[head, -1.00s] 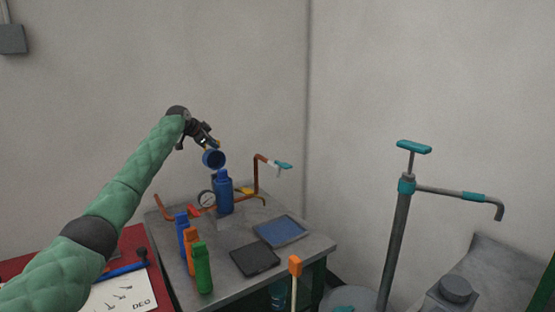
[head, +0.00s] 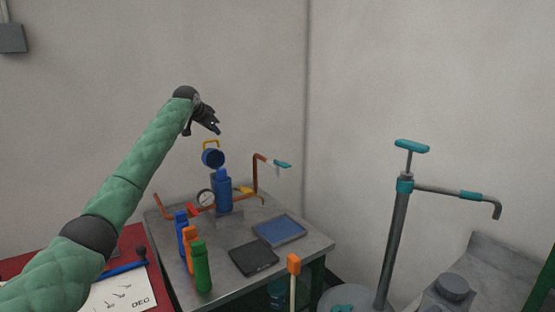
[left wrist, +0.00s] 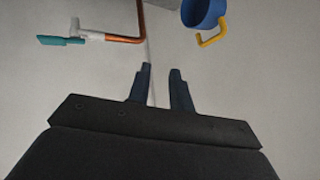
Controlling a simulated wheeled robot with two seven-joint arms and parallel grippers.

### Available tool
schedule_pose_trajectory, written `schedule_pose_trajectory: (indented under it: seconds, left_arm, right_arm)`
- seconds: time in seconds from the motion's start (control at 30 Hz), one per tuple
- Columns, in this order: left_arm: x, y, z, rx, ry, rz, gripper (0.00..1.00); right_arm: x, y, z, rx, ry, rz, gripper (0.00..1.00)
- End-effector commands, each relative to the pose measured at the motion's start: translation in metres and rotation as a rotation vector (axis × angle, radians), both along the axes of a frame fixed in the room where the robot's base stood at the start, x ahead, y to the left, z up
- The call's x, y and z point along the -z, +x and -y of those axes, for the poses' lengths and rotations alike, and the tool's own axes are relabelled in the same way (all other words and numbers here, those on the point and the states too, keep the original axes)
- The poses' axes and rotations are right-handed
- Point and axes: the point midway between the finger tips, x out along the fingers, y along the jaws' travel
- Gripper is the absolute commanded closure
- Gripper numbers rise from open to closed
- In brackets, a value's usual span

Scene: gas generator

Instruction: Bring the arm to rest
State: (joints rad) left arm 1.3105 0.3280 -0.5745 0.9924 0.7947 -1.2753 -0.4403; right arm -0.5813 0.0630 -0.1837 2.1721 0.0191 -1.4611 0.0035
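My left arm comes in from the left, and its gripper (head: 213,128) is raised in front of the wall, above the table. In the left wrist view the two dark fingers (left wrist: 161,75) stand apart with nothing between them, so it is open and empty. A blue cup-shaped piece with a yellow handle (head: 213,158) is just below the gripper, apart from it, above the blue cylinder (head: 224,194) of the pipe assembly. It also shows at the top of the left wrist view (left wrist: 202,12). My right gripper is not in view.
The grey table (head: 215,285) carries blue, orange and green bottles (head: 202,267), a pressure gauge (head: 205,198), a dark tray (head: 254,257) and a blue tray (head: 279,231). A copper pipe with a teal-handled valve (head: 282,164) rises behind. A hand pump (head: 403,187) stands at right.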

Motion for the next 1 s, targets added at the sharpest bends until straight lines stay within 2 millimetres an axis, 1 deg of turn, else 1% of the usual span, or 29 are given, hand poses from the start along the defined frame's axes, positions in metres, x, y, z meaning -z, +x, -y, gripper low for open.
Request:
schedule_pose_trajectory:
  seconds: [0.03,0.23,0.33,0.43,0.57,0.67,0.87,1.0]
  left_arm:
    - [-0.013,-0.005,0.006,-0.011,0.003,0.018,0.79]
    - [-0.067,-0.028,0.027,-0.065,0.007,0.098,0.79]
    - [-0.083,-0.044,0.041,-0.095,0.004,0.138,0.79]
    - [-0.085,-0.062,0.055,-0.124,-0.004,0.171,0.79]
    - [-0.071,-0.085,0.070,-0.159,-0.017,0.201,0.79]
    - [-0.051,-0.103,0.080,-0.183,-0.031,0.213,0.79]
    - [0.003,-0.142,0.093,-0.227,-0.061,0.219,0.79]
    - [0.045,-0.169,0.098,-0.254,-0.079,0.211,0.79]
  right_arm:
    - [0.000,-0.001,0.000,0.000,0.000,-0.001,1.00]
    - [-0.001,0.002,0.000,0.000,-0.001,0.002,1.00]
    - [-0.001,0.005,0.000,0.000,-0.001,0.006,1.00]
    - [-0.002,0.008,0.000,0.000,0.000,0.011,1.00]
    - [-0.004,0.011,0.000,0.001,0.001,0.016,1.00]
    - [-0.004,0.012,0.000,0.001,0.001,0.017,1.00]
    - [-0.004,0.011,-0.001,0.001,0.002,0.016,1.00]
    - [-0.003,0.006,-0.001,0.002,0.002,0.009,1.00]
